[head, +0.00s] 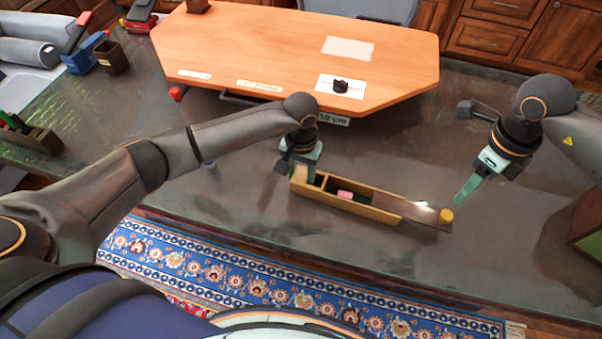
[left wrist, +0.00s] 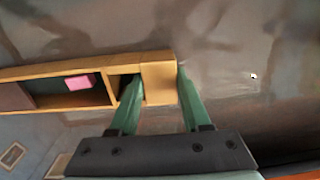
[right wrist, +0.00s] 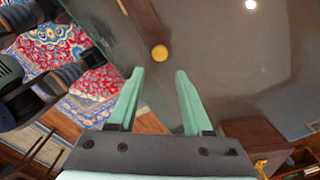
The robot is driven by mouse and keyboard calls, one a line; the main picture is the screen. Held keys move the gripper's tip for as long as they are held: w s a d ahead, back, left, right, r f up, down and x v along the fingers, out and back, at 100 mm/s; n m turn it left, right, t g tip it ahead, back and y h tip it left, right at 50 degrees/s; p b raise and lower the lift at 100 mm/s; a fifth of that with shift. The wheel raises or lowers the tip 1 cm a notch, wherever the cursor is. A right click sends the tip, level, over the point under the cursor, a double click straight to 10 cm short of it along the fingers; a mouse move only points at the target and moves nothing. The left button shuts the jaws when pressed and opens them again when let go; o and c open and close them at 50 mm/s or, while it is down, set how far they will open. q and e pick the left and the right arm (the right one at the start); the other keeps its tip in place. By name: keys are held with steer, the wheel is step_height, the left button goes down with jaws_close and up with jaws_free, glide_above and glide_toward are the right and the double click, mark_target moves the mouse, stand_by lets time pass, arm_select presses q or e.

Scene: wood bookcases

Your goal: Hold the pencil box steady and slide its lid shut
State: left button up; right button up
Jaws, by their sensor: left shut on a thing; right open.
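The pencil box (head: 345,203) is a long, light-wood box on the dark counter, with its open part at the left. A pink block (head: 345,194) lies inside; it also shows in the left wrist view (left wrist: 80,82). The brown lid (head: 422,212) sticks out past the box's right end and carries a yellow knob (head: 446,215). The knob shows in the right wrist view (right wrist: 159,53). My left gripper (head: 302,174) is shut on the box's left end; its fingers straddle the end block (left wrist: 158,80). My right gripper (head: 458,203) is open, just above and right of the knob, apparently apart from it.
A wooden desk board (head: 300,50) with papers and a dark object lies behind the box. A dark holder (head: 30,135) with pens stands at far left. A green-sided wooden box (head: 588,225) is at far right. The counter's front edge runs just before the box.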

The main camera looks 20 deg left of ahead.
arm_select(q)
jaws_close()
